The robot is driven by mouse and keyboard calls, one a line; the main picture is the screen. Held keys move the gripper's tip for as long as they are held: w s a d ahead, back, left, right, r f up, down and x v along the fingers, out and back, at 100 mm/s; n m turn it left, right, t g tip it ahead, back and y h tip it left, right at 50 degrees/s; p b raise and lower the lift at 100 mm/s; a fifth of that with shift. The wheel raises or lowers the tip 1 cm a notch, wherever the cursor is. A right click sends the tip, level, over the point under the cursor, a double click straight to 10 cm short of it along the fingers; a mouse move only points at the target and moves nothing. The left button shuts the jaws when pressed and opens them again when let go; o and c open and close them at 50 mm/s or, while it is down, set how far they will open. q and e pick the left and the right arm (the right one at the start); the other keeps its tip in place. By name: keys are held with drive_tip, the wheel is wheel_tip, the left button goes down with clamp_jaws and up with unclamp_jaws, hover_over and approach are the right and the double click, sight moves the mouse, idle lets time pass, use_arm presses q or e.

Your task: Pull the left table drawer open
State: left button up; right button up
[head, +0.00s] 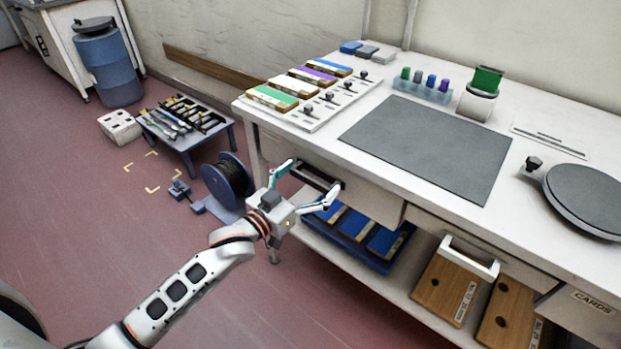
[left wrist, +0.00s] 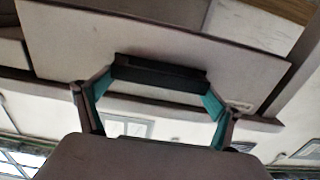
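The left table drawer (head: 372,203) is a pale front panel under the left part of the white worktop. It has a dark bar handle (head: 316,177), which also shows in the left wrist view (left wrist: 160,74). My left gripper (head: 313,175) is at this handle with its fingers spread wide. In the left wrist view, the teal fingertips of the left gripper (left wrist: 157,95) are at the two ends of the handle. I cannot tell whether they touch it. The drawer looks closed or nearly so. My right gripper is not in view.
The worktop (head: 330,147) carries a grey mat (head: 430,145) and a turntable (head: 590,200). A blue tray (head: 345,245) stands on the shelf below the drawer. A cable spool (head: 228,185) stands left of the gripper. The red floor at left is mostly free.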

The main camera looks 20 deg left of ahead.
use_arm(q)
drive_tip(key=c, duration=0.7)
drive_tip(key=shift+s+a+r+p, duration=0.15)
drive_tip(key=shift+s+p, duration=0.15)
drive_tip(key=shift+s, duration=0.2)
drive_tip(key=p+v, duration=0.9)
drive_tip(key=v, duration=1.8)
drive_tip(key=shift+s+a+p, duration=0.1)
drive_tip(key=shift+s+p, duration=0.25)
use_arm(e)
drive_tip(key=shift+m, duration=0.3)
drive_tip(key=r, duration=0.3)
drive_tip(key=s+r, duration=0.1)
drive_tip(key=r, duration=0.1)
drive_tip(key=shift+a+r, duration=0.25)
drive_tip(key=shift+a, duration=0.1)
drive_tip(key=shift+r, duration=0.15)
use_arm(q)
drive_tip(key=o, duration=1.3)
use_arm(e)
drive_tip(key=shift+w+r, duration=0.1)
